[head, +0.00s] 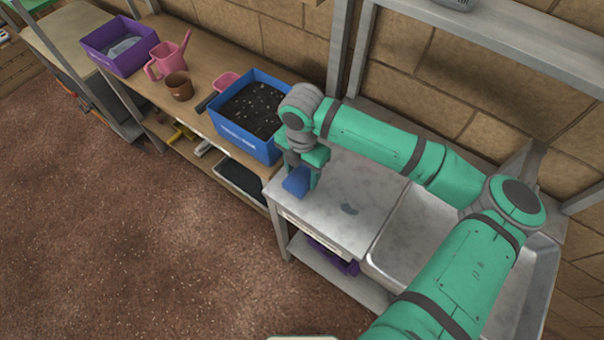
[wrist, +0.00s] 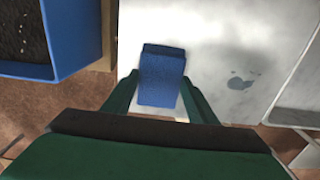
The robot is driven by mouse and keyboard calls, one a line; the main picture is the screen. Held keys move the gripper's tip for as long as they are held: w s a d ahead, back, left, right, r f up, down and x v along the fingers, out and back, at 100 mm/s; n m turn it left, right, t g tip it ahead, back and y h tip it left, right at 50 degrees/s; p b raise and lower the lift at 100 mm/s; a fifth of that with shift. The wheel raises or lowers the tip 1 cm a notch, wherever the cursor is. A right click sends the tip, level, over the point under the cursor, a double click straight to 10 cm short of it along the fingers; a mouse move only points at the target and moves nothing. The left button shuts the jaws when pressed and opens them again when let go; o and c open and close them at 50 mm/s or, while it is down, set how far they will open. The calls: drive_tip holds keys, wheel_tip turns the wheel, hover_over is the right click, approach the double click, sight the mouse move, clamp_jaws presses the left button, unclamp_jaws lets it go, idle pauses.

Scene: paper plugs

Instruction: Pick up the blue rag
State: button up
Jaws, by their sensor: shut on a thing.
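The blue rag (head: 297,181) is a small blue block-like piece. In the head view it is at the end of my arm, over the left part of the metal counter (head: 345,190). My gripper (head: 306,172) is shut on it. In the wrist view the rag (wrist: 161,75) sits between the two green fingers of my gripper (wrist: 160,92). It appears held above the counter, but the exact gap cannot be told. My gripper partly hides the rag in the head view.
A blue box of dark soil (head: 239,139) stands just left of my gripper. A metal sink (head: 408,232) is to the right. A dark wet patch (head: 349,209) marks the counter. A pink watering can (head: 166,60), brown pot (head: 179,86) and purple box (head: 139,60) are farther left.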

drive_tip(key=shift+r, duration=0.65)
drive_tip(key=s+d+r, duration=0.3)
drive_tip(key=s+r, duration=0.8)
drive_tip(key=s, duration=0.2)
drive_tip(key=shift+s+d+r, duration=0.2)
drive_tip(key=shift+s+r, duration=0.05)
drive_tip(key=shift+s, duration=0.05)
